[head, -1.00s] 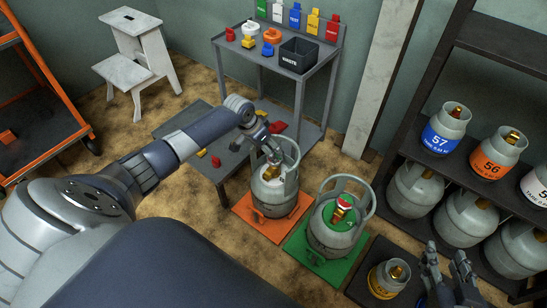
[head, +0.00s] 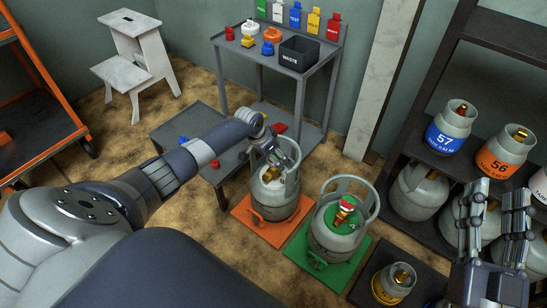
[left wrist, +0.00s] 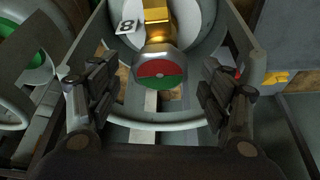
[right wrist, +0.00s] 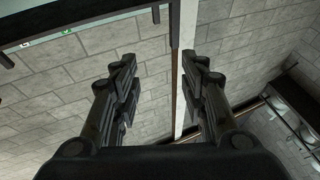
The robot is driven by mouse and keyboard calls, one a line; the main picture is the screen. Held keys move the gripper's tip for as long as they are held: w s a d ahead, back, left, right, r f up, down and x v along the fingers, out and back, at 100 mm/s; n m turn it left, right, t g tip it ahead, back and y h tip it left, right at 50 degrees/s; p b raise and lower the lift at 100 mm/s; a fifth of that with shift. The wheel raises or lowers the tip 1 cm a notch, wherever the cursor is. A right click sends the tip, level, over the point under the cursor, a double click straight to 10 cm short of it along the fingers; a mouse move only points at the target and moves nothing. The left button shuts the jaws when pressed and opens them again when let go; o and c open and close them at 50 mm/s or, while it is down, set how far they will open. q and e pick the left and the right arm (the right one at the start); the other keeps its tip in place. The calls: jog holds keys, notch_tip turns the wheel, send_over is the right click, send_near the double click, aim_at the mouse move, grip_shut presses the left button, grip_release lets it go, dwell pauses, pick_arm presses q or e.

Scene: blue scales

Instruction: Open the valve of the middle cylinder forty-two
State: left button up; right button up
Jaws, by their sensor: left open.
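Three floor cylinders stand on mats: a grey one (head: 272,200) on the orange mat, one with a green top (head: 338,235) in the middle on the green mat, and a small yellow-banded one (head: 388,287) on a dark mat. No number forty-two is readable. My left gripper (head: 279,158) is at the collar of the orange-mat cylinder. In the left wrist view it (left wrist: 158,92) is open, its fingers on either side of a valve knob with a red and green face (left wrist: 158,74), below a brass stem (left wrist: 156,24). My right gripper (head: 496,205) is raised and empty, fingers apart (right wrist: 162,85).
A shelf (head: 400,150) with several cylinders stands at right, behind my right gripper. A grey table (head: 300,65) holds coloured caps and a waste bin (head: 299,55). A low dark table (head: 190,125) lies under my left arm. A white step stool (head: 135,60) stands back left.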

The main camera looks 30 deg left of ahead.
dwell(0.3)
pick_arm(q)
jog(key=c, duration=1)
jog(key=shift+c, duration=0.2)
